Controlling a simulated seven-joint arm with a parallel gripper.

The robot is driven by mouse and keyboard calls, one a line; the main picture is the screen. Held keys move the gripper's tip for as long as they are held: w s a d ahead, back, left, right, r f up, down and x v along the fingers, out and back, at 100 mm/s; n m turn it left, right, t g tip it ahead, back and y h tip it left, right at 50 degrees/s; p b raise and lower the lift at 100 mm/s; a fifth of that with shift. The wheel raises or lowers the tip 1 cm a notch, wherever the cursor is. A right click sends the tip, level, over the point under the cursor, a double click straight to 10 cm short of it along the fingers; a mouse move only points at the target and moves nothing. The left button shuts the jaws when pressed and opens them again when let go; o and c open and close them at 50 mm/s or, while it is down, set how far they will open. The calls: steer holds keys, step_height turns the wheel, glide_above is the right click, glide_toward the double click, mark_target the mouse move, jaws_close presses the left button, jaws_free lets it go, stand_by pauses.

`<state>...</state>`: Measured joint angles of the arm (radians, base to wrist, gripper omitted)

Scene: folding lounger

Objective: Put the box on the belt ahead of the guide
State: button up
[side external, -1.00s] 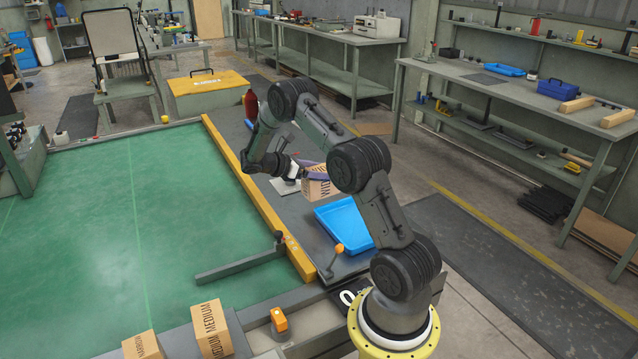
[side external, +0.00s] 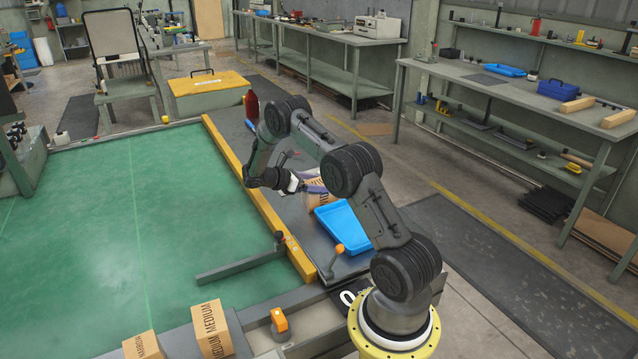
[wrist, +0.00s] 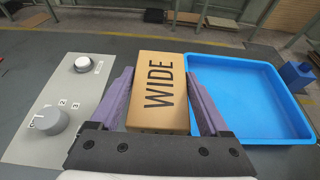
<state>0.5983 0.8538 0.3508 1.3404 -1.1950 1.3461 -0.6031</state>
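A cardboard box marked WIDE (wrist: 160,92) is between the two purple fingers of my gripper (wrist: 160,103), with both fingers against its sides. In the side view the box (side external: 312,203) is partly hidden by my arm, over the grey side bench by the blue tray. My gripper (side external: 313,184) is partly hidden there too. I cannot tell whether the box touches the bench. The green belt (side external: 90,220) lies to the left, past a yellow rail. The guide, a grey bar (side external: 240,268), reaches over the belt from its right side, near the front.
The blue tray (wrist: 245,95) is right of the box. A grey panel (wrist: 50,108) with a knob and white button is left of it. Boxes marked MEDIUM (side external: 211,330) and NARROW (side external: 141,346) stand at the front left. A red bottle (side external: 251,105) stands beyond my arm. The belt is clear.

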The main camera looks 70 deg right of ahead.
steer(key=shift+o, duration=1.2)
